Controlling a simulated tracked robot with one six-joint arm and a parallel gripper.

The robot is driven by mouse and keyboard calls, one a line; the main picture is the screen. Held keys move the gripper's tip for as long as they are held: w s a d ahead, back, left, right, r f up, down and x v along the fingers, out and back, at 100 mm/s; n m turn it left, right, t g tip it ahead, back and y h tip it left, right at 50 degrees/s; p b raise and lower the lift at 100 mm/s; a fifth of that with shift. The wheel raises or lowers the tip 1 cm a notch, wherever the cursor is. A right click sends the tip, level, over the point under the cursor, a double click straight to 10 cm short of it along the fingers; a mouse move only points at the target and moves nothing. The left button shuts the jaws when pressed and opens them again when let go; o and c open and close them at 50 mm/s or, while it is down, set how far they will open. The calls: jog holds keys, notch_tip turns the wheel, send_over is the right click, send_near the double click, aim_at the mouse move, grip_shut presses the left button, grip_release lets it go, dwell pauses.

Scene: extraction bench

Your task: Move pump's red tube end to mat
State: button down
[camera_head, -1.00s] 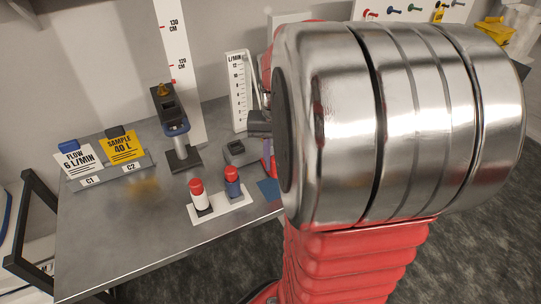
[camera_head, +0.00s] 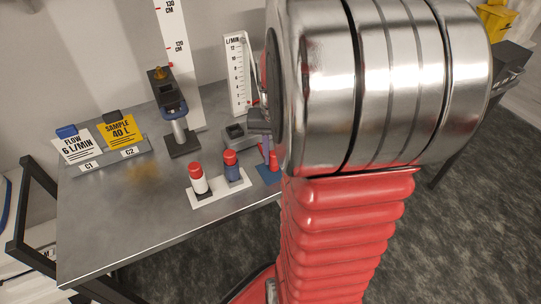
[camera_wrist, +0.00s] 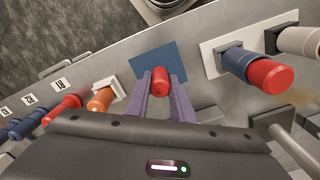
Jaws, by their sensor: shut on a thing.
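My gripper (camera_wrist: 162,92) has two purple fingers and is shut on the pump's red tube end (camera_wrist: 160,82), a short red cylinder. In the wrist view the red end overlaps the near part of the blue mat (camera_wrist: 152,62), which lies flat on the metal bench. In the head view the red end (camera_head: 273,160) shows just above the mat (camera_head: 266,173), beside my arm. I cannot tell whether it touches the mat. My arm hides much of the gripper and part of the mat there.
A grey block (camera_head: 236,137) and an upright gauge (camera_head: 238,75) are behind. In the wrist view, an orange-ended fitting (camera_wrist: 100,100) and red-ended ones (camera_wrist: 62,110) line the other side.

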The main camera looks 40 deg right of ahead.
jog(key=shift+f, duration=0.35)
jog(key=c, duration=1.5)
grip_release()
jog(key=shift+o, duration=0.2)
jog(key=shift+r, duration=0.15)
notch_tip(320, 180, up, 14)
jog(key=shift+f, duration=0.25)
